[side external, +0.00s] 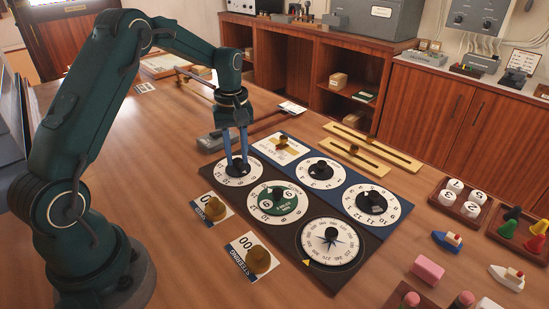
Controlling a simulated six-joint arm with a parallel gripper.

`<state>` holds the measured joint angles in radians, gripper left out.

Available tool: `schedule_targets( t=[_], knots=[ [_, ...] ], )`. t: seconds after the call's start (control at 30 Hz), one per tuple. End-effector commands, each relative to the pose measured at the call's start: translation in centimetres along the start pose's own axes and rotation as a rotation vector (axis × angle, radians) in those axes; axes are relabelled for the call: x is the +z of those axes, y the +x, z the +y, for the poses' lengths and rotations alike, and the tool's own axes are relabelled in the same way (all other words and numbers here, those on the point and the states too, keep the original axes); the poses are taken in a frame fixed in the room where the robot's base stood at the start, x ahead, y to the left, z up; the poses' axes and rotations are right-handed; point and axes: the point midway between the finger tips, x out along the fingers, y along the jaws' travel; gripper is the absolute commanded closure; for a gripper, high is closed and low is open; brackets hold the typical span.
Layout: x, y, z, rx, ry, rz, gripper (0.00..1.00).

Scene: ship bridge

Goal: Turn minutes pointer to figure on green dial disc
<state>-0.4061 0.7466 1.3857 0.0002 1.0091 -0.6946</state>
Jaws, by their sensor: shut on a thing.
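My gripper (236,160) points down, its blue fingers shut on the black knob (238,168) of the white dial (228,178) at the back left of the dark panel. The fingers hide part of that dial and its pointer. The green dial disc (289,208) sits in a white numbered ring just in front of and right of the gripped dial. Dark round pieces and a figure that looks like 9 show on it; its smaller lettering is too small to read. I cannot tell from labels which pointer is the minutes one.
Two more white dials with black knobs (321,172) (371,201) and a compass dial (343,255) share the panel. Brass knobs on cards (259,261) stand at the front left. Brass sliders (370,143) lie behind. Trays (470,208), toy boats and a pink block (428,269) are right.

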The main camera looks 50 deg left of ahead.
Motion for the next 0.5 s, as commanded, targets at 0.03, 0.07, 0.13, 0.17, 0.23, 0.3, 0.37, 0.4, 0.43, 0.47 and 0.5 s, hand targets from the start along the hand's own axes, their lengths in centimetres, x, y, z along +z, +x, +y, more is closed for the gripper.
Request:
schedule_targets(
  t=[0.03, 0.07, 0.13, 0.17, 0.23, 0.3, 0.37, 0.4, 0.43, 0.47, 0.5],
  knots=[
    [0.05, -0.07, -0.03, -0.001, -0.015, -0.002, 1.00],
    [0.05, -0.07, -0.03, -0.001, -0.023, -0.002, 1.00],
    [0.05, -0.08, -0.03, -0.001, -0.039, -0.002, 1.00],
    [0.05, -0.08, -0.03, -0.001, -0.044, -0.002, 1.00],
    [0.05, -0.08, -0.02, -0.001, -0.051, -0.002, 1.00],
    [0.05, -0.08, -0.02, -0.001, -0.056, -0.002, 1.00],
    [0.05, -0.08, -0.02, -0.001, -0.058, -0.002, 1.00],
    [0.05, -0.08, -0.02, -0.001, -0.058, -0.002, 1.00],
    [0.05, -0.08, -0.02, -0.001, -0.059, -0.002, 1.00],
    [0.05, -0.08, -0.02, -0.001, -0.059, -0.002, 1.00],
    [0.05, -0.08, -0.02, -0.001, -0.058, -0.002, 1.00]
  ],
)
